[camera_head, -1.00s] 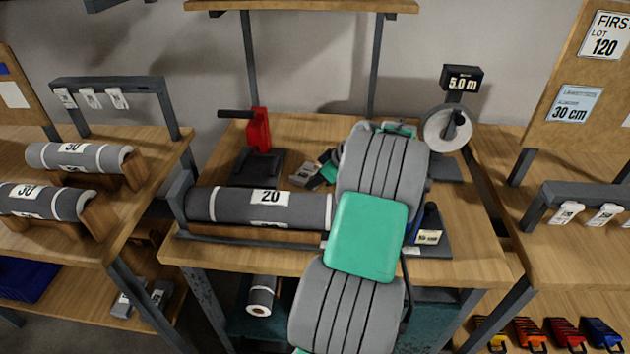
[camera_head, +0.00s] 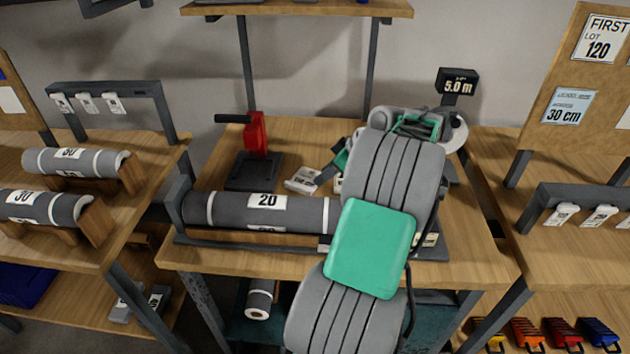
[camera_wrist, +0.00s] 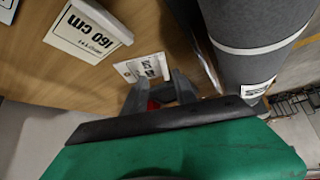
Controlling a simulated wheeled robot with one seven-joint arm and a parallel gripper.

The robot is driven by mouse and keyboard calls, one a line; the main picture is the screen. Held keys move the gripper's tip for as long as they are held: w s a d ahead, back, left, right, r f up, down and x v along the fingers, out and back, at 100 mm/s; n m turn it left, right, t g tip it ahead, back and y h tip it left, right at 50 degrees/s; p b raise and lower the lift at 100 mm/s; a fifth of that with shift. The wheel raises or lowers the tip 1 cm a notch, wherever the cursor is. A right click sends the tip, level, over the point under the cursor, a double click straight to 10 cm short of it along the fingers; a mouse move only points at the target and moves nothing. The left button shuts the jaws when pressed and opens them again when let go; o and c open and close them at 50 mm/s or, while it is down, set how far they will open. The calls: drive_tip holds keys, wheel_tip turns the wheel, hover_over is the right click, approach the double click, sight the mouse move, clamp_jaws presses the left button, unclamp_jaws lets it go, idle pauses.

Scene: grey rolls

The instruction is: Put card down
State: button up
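A small white card (camera_head: 302,180) lies face up on the wooden table behind the grey roll marked 20 (camera_head: 263,210).
A red device on a dark base (camera_head: 256,140) stands to the left of the card. A display reading 5.0 m (camera_head: 457,84) stands at the back right. Side tables hold rolls (camera_head: 75,162) on the left and hanging tags (camera_head: 600,215) on the right.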

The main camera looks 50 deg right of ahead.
drive_tip(key=v, duration=0.4)
drive_tip(key=shift+s+d+r, duration=0.1)
drive_tip(key=shift+s+r, duration=0.15)
drive_tip(key=shift+r, duration=0.05)
drive_tip(key=w+a+r+g+p, duration=0.1)
drive_tip(key=w+a, duration=0.1)
drive_tip(key=a, duration=0.6)
drive_tip(key=w+a+r+p, duration=0.1)
drive_tip(key=w+a+r, duration=0.1)
drive_tip(key=a, duration=0.6)
drive_tip(key=w+a+r+m+g+p, duration=0.1)
drive_tip(key=w+a, duration=0.3)
drive_tip(key=a, duration=0.4)
drive_tip(key=shift+w+r+g+p, duration=0.2)
drive_tip(key=shift+r+g+p, duration=0.15)
drive_tip(key=shift+r, duration=0.2)
drive_tip(key=s+a+m+h+p, duration=0.1)
drive_tip(key=s+a, duration=0.4)
drive_tip(key=a, duration=0.3)
drive_tip(key=s+a+f+m+g+p, duration=0.1)
drive_tip(key=s+a, duration=0.5)
drive_tip(key=a, duration=0.2)
drive_tip(key=shift+s+a+f+h+p, duration=0.25)
drive_tip(key=shift+a+h+p, duration=0.1)
drive_tip(key=shift+h, duration=0.05)
